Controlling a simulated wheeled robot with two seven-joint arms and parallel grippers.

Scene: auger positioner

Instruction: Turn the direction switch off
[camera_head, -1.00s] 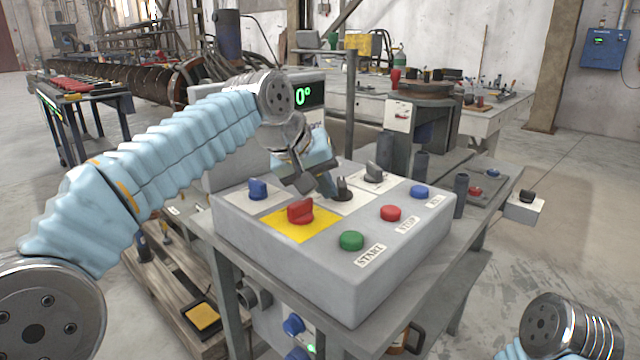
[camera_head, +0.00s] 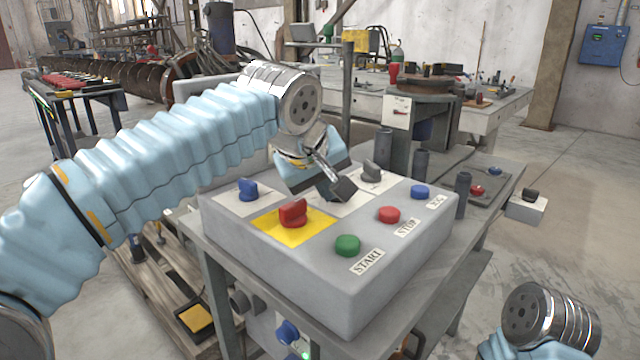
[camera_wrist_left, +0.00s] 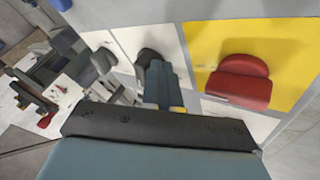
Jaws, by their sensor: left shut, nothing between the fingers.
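The grey control box (camera_head: 300,275) stands on a metal stand and carries several knobs. A red knob (camera_head: 293,213) sits on a yellow plate, a blue knob (camera_head: 248,188) left of it and a grey knob (camera_head: 371,173) at the back. A black knob (camera_wrist_left: 148,60) shows in the left wrist view, partly covered by my fingers; the head view hides it behind my gripper. I cannot read which knob is the direction switch. My left gripper (camera_head: 343,188) is shut and empty, its tips at the black knob; contact is unclear. My right gripper is out of view.
Green (camera_head: 348,245), red (camera_head: 389,214) and blue (camera_head: 419,191) push buttons line the box's right side. Dark posts (camera_head: 462,195) stand behind it. A wooden pallet (camera_head: 165,295) lies at lower left. The floor at right is mostly clear.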

